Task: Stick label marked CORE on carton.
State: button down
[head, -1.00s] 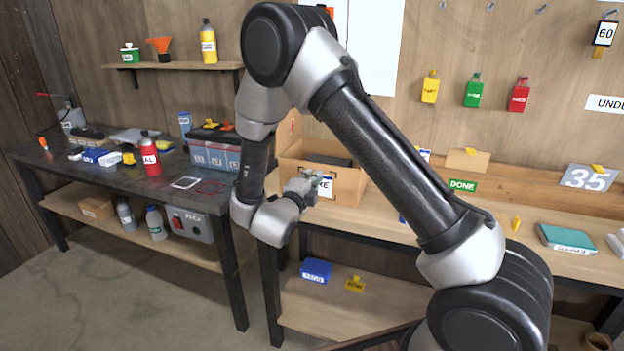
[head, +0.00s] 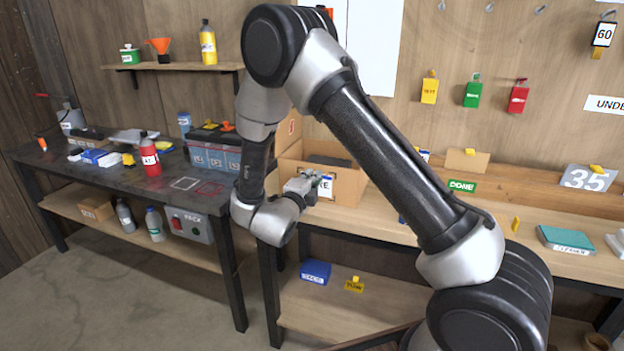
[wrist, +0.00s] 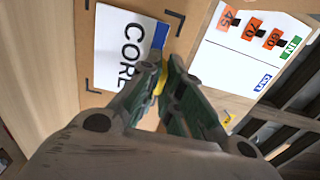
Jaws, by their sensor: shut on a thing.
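The white CORE label (wrist: 122,45), with a blue strip along one edge, lies at the front face of the cardboard carton (wrist: 90,8). Black corner marks on the carton frame it. My gripper (wrist: 165,75) is shut on the label's yellow tab; its fingers hide part of the label. In the head view my gripper (head: 314,181) is at the front of the open carton (head: 347,186), and the label (head: 326,188) shows only its last letters. I cannot tell whether the label touches the carton all over.
The carton stands on the wooden bench (head: 400,226). A green DONE sign (head: 462,186) and a 35 card (head: 587,178) are to its right. A clear-sided case (head: 214,157) stands on the dark table at left. The wrist view shows a white board (wrist: 235,62) with orange number tags.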

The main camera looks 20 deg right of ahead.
jog(key=c, duration=1)
grip_release()
jog(key=shift+c, duration=0.2)
jog(key=v, duration=0.7)
